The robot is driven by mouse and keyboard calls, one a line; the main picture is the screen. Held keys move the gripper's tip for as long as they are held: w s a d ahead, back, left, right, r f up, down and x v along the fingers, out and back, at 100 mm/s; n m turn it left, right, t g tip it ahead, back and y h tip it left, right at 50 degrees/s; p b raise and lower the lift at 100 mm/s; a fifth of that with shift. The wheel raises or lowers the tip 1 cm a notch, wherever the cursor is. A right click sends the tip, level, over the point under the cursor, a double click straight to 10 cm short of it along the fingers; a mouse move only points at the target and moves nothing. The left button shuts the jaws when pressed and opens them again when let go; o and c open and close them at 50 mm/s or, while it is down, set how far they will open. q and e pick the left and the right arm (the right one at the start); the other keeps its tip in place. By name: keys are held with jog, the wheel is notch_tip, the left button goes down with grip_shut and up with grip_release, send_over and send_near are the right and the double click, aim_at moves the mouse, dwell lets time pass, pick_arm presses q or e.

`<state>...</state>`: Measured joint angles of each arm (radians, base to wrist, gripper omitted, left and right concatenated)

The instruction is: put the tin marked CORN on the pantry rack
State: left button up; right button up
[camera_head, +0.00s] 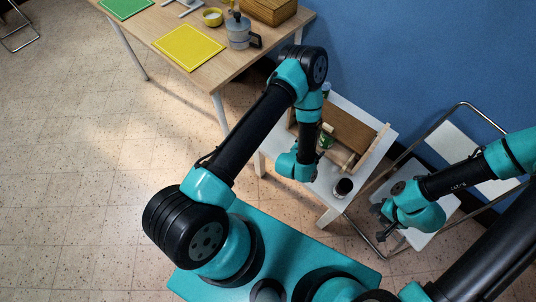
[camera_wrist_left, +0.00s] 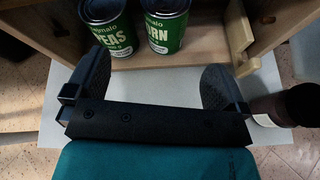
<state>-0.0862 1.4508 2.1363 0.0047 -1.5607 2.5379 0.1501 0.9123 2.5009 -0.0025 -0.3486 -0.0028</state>
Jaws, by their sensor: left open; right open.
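The CORN tin (camera_wrist_left: 165,27), green with white lettering and only partly in frame, stands upright on the wooden floor of the pantry rack (camera_wrist_left: 190,59). A matching green tin with lettering ending in EAS (camera_wrist_left: 108,24) stands close to its left. My left gripper (camera_wrist_left: 155,80) is open and empty, its fingers pointing toward the rack, with the tins beyond them. In the head view the rack (camera_head: 350,128) sits on a white table, and a green tin (camera_head: 326,136) shows beside my left wrist; its label cannot be read. My right gripper (camera_head: 384,232) is open and empty, by the chair.
A dark jar (camera_head: 343,188) stands on the white table (camera_head: 325,190) before the rack; it also shows in the left wrist view (camera_wrist_left: 285,107). A white folding chair (camera_head: 425,215) is at the right. A wooden table (camera_head: 150,25) with a moka pot (camera_head: 238,32) stands at the back.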

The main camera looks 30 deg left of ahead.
pick_arm(q)
jog(key=s+a+r+m+g, duration=0.4)
jog(key=s+a+m+g, duration=0.2)
jog(key=m, duration=0.8)
jog(key=s+a+r+m+g, duration=0.4)
jog(key=s+a+m+g, duration=0.2)
jog(key=s+m, duration=0.5)
jog(key=a+m, duration=0.1)
jog(key=m, duration=0.2)
jog(key=shift+s+r+m+h, duration=0.2)
jog(key=shift+s+m+h, duration=0.1)
jog(key=shift+m, duration=0.1)
